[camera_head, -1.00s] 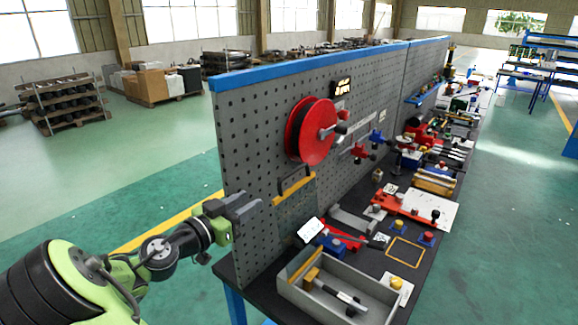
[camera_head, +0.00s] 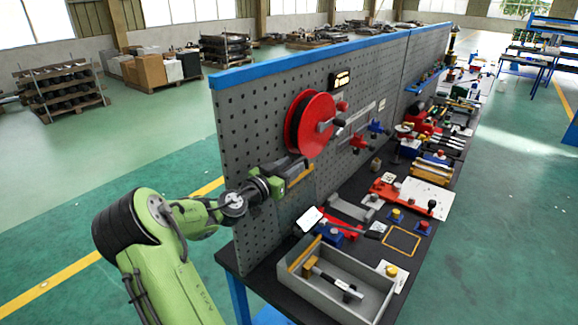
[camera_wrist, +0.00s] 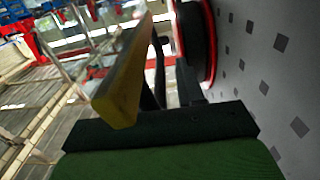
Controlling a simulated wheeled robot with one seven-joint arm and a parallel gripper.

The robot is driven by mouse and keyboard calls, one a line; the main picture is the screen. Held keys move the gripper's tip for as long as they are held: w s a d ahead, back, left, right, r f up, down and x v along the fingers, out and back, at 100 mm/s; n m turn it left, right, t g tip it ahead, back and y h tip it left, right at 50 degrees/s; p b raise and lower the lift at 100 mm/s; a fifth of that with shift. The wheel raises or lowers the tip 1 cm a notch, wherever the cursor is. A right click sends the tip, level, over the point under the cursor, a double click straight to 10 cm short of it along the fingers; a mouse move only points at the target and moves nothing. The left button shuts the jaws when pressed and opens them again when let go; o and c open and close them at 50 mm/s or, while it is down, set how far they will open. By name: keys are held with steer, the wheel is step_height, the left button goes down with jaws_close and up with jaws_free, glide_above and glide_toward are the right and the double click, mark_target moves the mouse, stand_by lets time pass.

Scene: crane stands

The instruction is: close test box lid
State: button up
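A yellow-edged bar (camera_head: 299,178) stands out from the pegboard below the red reel, above a see-through panel (camera_head: 288,212); it may be the test box lid, but I cannot be sure. My gripper (camera_head: 298,164) is at this bar, close to the pegboard, and hides part of it. In the wrist view the yellow bar (camera_wrist: 122,92) crosses close in front of my dark fingers (camera_wrist: 173,82). The fingers look apart with a gap between them. I cannot tell whether they touch the bar.
The grey pegboard (camera_head: 262,130) stands close beside my gripper. The red reel (camera_head: 316,122) juts out just above it; its rim (camera_wrist: 209,40) shows in the wrist view. An open grey tray (camera_head: 325,290) with tools lies below. Several tools crowd the bench behind.

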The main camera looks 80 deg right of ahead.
jaws_close()
stand_by(0.3)
